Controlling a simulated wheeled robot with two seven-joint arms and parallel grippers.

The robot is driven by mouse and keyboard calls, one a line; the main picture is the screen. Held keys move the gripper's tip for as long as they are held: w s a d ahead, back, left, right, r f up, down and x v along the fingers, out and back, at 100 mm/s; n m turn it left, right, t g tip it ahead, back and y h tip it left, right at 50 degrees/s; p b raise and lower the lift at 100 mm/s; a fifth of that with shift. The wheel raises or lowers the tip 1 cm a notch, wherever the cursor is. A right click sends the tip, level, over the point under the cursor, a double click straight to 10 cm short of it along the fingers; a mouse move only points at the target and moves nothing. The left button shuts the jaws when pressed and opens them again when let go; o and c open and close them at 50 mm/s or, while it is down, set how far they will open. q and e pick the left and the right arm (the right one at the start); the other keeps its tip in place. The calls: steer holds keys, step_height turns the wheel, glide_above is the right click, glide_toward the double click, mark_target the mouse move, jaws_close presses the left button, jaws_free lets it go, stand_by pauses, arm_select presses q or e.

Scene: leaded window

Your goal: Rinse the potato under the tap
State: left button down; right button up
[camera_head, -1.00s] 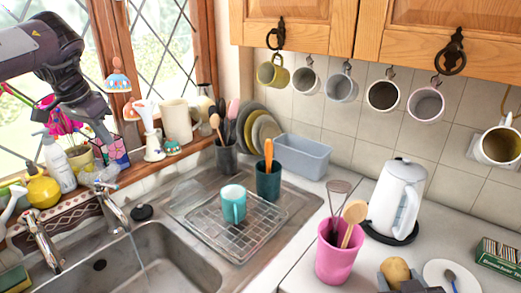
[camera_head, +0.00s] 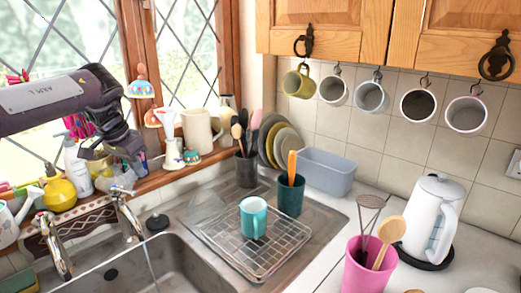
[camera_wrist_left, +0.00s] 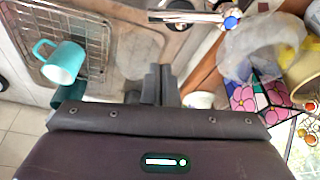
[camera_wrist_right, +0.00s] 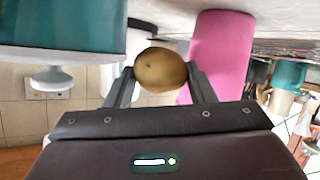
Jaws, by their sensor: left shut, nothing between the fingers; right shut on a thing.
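The potato (camera_wrist_right: 160,70) is brown and held between the fingers of my right gripper (camera_wrist_right: 161,80). In the head view only a sliver of the potato (camera_head: 413,291) shows at the bottom edge, right of the pink cup; the right gripper is out of that view. The tap (camera_head: 124,214) stands behind the sink (camera_head: 185,262), and a thin stream of water (camera_head: 151,265) falls from it. My left gripper (camera_head: 120,155) is shut and empty above and behind the tap; its closed fingers show in the left wrist view (camera_wrist_left: 158,85). The blue-dotted tap handle (camera_wrist_left: 231,21) shows there too.
A second tap (camera_head: 54,246) stands to the left. A wire rack (camera_head: 275,250) holds a teal mug (camera_head: 253,218). The pink utensil cup (camera_head: 368,268) and white kettle (camera_head: 428,220) stand on the right counter. Bottles and ornaments crowd the windowsill near my left gripper.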

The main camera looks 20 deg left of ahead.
steer(key=shift+w+r+p, duration=0.15)
steer(key=shift+r+p, duration=0.35)
steer(key=shift+r, duration=0.05)
steer(key=shift+r+p, duration=0.65)
steer(key=shift+r, duration=0.05)
steer(key=shift+s+r, duration=0.2)
arm_select(q)
steer(key=f, duration=0.1)
steer(key=s+f, duration=0.2)
steer(key=shift+s+a+f, duration=0.15)
steer(key=shift+a+f, duration=0.1)
steer(key=shift+a, duration=0.1)
arm_select(e)
steer(key=shift+w+f, duration=0.1)
steer(key=shift+w, duration=0.05)
